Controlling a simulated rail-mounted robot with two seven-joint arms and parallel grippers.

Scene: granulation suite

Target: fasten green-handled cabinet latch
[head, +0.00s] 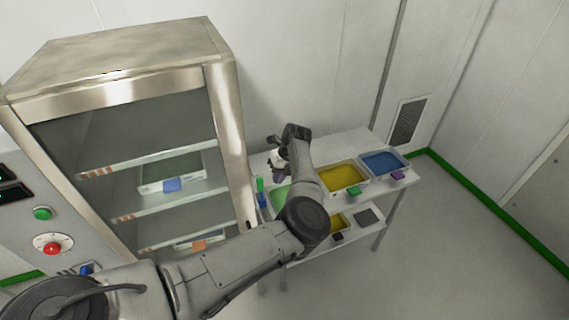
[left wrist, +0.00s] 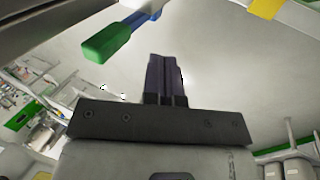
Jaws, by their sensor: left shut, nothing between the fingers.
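The latch has a green handle (head: 260,184) with a blue part (head: 262,200) below it, beside the right front edge of the steel cabinet (head: 228,105). In the left wrist view the green handle (left wrist: 106,44) slants at the upper left, joined to a blue bar (left wrist: 146,13). My left gripper (head: 277,170) is beyond the cabinet's right edge, above the bench, close to the handle in the head view. In the left wrist view its fingers (left wrist: 165,72) are shut and empty, apart from the handle. I cannot tell whether the latch is engaged. My right gripper is not in view.
A white bench (head: 352,145) carries a yellow-filled tray (head: 342,191) and a blue-filled tray (head: 384,176). My left arm crosses in front of the cabinet and bench. A panel with a red button (head: 52,249) is at the left. The floor on the right is clear.

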